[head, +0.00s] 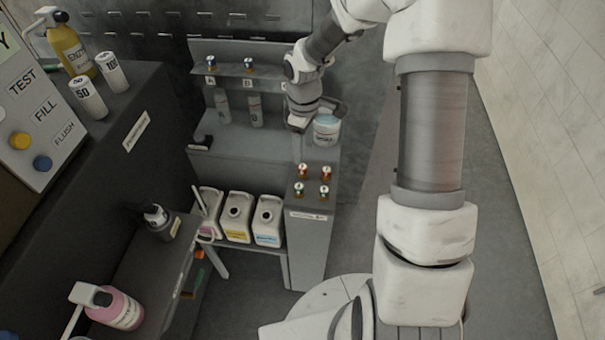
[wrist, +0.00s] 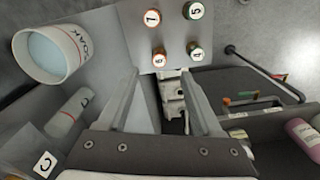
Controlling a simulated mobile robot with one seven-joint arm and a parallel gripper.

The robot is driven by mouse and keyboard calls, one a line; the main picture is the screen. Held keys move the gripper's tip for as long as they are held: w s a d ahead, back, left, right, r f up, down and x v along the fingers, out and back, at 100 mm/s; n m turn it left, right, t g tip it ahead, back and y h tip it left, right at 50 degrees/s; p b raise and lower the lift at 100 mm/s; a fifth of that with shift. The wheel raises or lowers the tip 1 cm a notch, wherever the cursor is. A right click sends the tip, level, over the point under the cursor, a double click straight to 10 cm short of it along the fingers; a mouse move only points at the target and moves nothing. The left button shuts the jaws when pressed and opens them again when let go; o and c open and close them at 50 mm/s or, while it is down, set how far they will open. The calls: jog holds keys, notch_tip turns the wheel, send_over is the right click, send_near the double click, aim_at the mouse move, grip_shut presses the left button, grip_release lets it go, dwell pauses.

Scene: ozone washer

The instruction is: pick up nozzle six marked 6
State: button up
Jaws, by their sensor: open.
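Nozzle six (wrist: 159,58) has a white top marked 6 and a red-orange collar. It stands upright on the grey cabinet top (wrist: 138,50), grouped with nozzles 7 (wrist: 152,17), 5 (wrist: 195,10) and 4 (wrist: 196,52). In the head view it appears to be the far left nozzle (head: 302,170) of the four; its number is too small to read there. My gripper (wrist: 160,74) is open and empty. In the wrist view nozzle six shows just beyond the fingertips, between their lines, apart from both. In the head view my gripper (head: 299,122) is beyond the nozzles, its fingers hard to make out.
A white soak tub (head: 326,129) stands beyond the nozzles, close to my gripper. Grey bottles (head: 223,107) stand left on the bench, under a shelf (head: 232,68) with two more nozzles. White jugs (head: 268,221) stand lower, left of the cabinet. Open floor lies to the right.

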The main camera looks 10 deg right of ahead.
aim_at(302, 167)
notch_tip(302, 167, down, 9)
jog(key=shift+w+a+r+b, duration=0.15)
jog(key=shift+r+b, duration=0.05)
jog(key=shift+b, duration=0.25)
grip_shut()
